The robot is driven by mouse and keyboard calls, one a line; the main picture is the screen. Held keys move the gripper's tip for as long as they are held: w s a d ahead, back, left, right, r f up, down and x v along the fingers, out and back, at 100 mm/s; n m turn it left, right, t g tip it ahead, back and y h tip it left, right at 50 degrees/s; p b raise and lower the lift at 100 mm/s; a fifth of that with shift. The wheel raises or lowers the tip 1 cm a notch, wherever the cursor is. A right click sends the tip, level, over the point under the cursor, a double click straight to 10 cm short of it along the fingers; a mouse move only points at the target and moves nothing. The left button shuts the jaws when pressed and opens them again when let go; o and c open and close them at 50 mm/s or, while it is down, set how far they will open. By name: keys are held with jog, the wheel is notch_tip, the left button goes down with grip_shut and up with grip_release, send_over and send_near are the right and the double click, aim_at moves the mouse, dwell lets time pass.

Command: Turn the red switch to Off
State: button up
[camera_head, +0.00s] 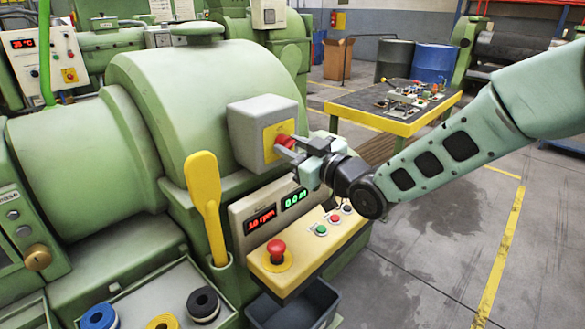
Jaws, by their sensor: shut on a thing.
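The red switch (285,140) sits on a yellow plate on the front of a grey box (250,131), which is mounted on the green machine. My gripper (288,149) reaches in from the right and is shut on the red switch. The fingers and wrist cover part of the switch, so its turn position and any markings cannot be read.
Below are a panel with "10 rpm" and "0.0 m" displays (262,219), a red mushroom button (276,250) and small buttons. A yellow lever (206,200) stands to the left. A yellow-edged table (385,125) with parts stands behind my arm. Floor at right is clear.

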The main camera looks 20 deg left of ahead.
jog(key=n+b, duration=0.4)
jog(key=b, duration=0.2)
jog(key=n+b, duration=0.5)
jog(key=b, duration=0.2)
jog(key=n+b, duration=0.4)
jog(key=b, duration=0.3)
jog(key=shift+f+n+g+y, duration=0.3)
jog(key=shift+n+y, duration=0.1)
jog(key=shift+b, duration=0.45)
jog(key=o, duration=0.9)
jog(key=shift+r, duration=0.2)
jog(key=b+v, duration=0.1)
jog(key=v, duration=1.6)
jog(key=shift+s+d, duration=0.15)
